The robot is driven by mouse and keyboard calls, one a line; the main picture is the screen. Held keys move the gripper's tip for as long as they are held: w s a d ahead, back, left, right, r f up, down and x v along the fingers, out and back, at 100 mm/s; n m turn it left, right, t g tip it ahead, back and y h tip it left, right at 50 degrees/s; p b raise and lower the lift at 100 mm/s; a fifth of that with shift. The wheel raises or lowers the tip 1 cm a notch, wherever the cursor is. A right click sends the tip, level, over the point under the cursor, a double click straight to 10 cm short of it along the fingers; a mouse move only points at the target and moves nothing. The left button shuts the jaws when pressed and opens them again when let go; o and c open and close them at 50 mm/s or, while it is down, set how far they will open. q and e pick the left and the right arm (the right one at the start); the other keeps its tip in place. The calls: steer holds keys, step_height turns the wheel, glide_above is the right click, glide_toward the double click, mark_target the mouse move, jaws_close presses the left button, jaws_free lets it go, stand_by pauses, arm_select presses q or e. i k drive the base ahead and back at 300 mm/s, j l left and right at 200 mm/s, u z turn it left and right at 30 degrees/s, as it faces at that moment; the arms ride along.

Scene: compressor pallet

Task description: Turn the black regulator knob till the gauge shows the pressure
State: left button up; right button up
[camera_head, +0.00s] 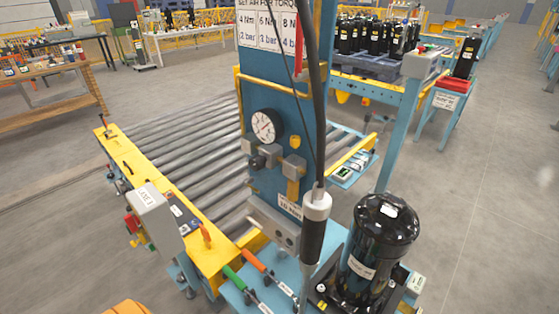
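A round white pressure gauge (264,127) with a dark rim is mounted on the blue column (280,72). Its needle and scale are too small to read surely. The black regulator knob (257,162) sticks out from a grey regulator body just below the gauge. A white sign (268,26) above lists torque values with pressures in bar; 4 Nm stands over 2 bar and 8 Nm over 4 bar, and the middle pressure is unclear. Neither of my grippers is in view, and nothing touches the knob.
A white and black tool (315,225) hangs on a thick cable in front of the column's right side. A black compressor (377,245) stands at lower right. Green and orange handled tools (252,262) lie below the column. A roller conveyor (185,125) runs behind; space left of the knob looks clear.

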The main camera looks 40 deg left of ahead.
mark_target(256, 163)
steer(key=j+u, duration=0.1)
steer(key=u, duration=1.2)
